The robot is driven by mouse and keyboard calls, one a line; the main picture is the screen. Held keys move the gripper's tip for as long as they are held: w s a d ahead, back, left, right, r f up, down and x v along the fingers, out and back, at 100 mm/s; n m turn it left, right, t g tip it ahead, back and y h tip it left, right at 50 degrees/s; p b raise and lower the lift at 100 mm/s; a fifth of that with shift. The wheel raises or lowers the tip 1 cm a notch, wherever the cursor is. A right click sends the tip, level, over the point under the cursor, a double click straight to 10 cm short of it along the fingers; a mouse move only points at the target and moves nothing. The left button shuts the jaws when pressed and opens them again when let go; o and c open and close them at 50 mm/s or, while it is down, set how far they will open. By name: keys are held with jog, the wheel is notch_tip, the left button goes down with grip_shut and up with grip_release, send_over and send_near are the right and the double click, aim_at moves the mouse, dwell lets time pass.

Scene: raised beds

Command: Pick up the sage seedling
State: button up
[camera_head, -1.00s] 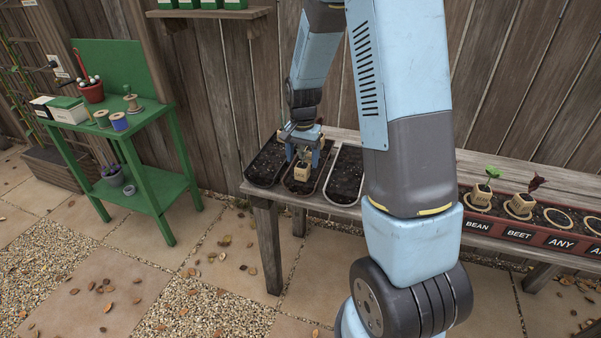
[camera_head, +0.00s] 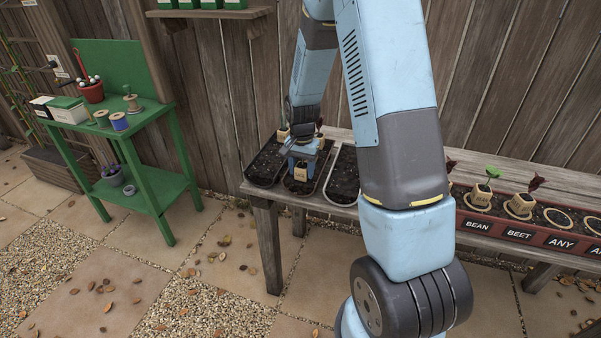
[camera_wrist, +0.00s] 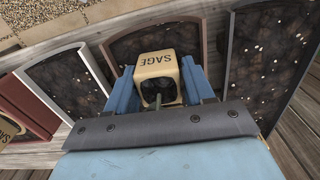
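The sage seedling (camera_wrist: 158,65) is a small tan cube pot with a dark SAGE label and dark soil inside. In the head view its pot (camera_head: 300,174) is in or just above the middle soil trough. In the wrist view a short greyish stem rises from it toward my gripper's palm. My gripper (camera_wrist: 160,84) is over the pot, with one blue finger on each side, very close to its walls. I cannot tell whether the fingers press on it. In the head view my gripper (camera_head: 302,160) hides part of the pot's top.
Soil troughs stand left (camera_head: 266,164) and right (camera_head: 343,178) of the middle one on the wooden bench. Other small pots (camera_head: 283,134) stand behind my gripper. A labelled red tray (camera_head: 470,226) with seedlings lies to the right. A green table (camera_head: 150,118) stands at left.

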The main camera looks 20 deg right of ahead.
jog(key=c, duration=0.6)
